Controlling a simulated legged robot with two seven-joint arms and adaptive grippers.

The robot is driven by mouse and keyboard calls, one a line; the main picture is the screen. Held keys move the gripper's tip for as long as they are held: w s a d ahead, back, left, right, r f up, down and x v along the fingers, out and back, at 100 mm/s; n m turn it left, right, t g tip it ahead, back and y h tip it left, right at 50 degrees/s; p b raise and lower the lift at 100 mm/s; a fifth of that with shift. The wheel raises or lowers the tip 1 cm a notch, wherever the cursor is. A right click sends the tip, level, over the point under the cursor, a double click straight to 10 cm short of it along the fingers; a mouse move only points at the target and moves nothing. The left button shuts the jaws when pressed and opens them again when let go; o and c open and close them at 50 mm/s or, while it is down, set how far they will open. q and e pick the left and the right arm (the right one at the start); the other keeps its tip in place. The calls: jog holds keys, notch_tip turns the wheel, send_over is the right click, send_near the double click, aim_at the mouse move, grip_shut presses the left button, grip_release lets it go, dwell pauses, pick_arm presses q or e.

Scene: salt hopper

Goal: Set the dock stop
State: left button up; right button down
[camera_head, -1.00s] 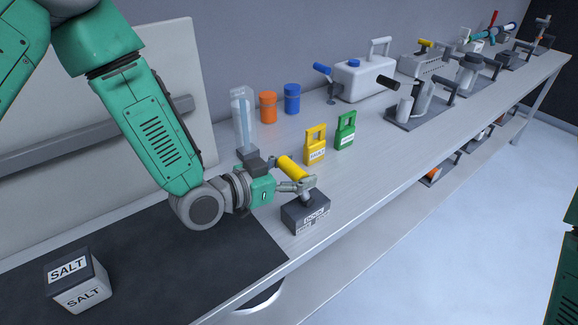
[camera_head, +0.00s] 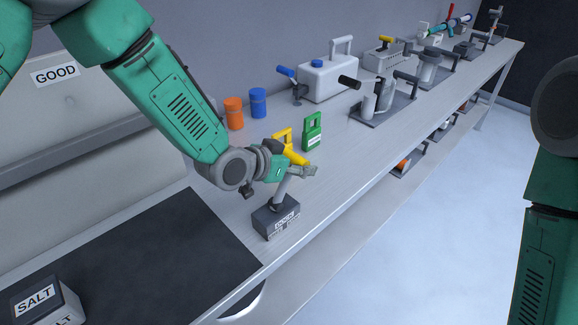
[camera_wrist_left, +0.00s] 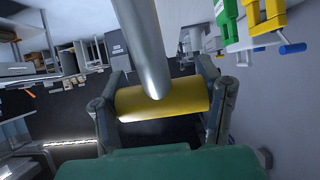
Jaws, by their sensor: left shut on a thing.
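The dock stop is a dark grey block (camera_head: 276,217) with a label on its front, near the bench's front edge. A grey metal lever stem (camera_head: 283,188) rises from it, leaning to the upper right. The stem carries a yellow cylindrical handle (camera_head: 295,156). My left gripper (camera_head: 303,169) is shut on this handle. In the left wrist view the yellow handle (camera_wrist_left: 163,102) lies crosswise between the two fingers, and the stem (camera_wrist_left: 145,45) crosses it. My right gripper is out of view; only part of my right arm shows at the right edge.
A yellow tag (camera_head: 284,137) stands close behind the handle, with a green tag (camera_head: 312,132) beside it. Orange (camera_head: 234,113) and blue (camera_head: 258,102) jars stand farther back. A dark mat (camera_head: 150,255) and a SALT box (camera_head: 37,300) lie to the left. Other fixtures line the bench rightward.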

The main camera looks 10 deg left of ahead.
pick_arm(q)
jog(key=shift+w+d+f+b, duration=0.2)
jog(key=shift+f+b, duration=0.05)
jog(key=shift+f, duration=0.25)
jog(key=shift+w+d+f+b, duration=0.2)
jog(key=shift+f+b, duration=0.05)
jog(key=shift+f, duration=0.4)
jog(key=o, duration=1.7)
jog(key=shift+w+r, duration=0.1)
jog(key=shift+w, duration=0.05)
jog(key=shift+r, duration=0.1)
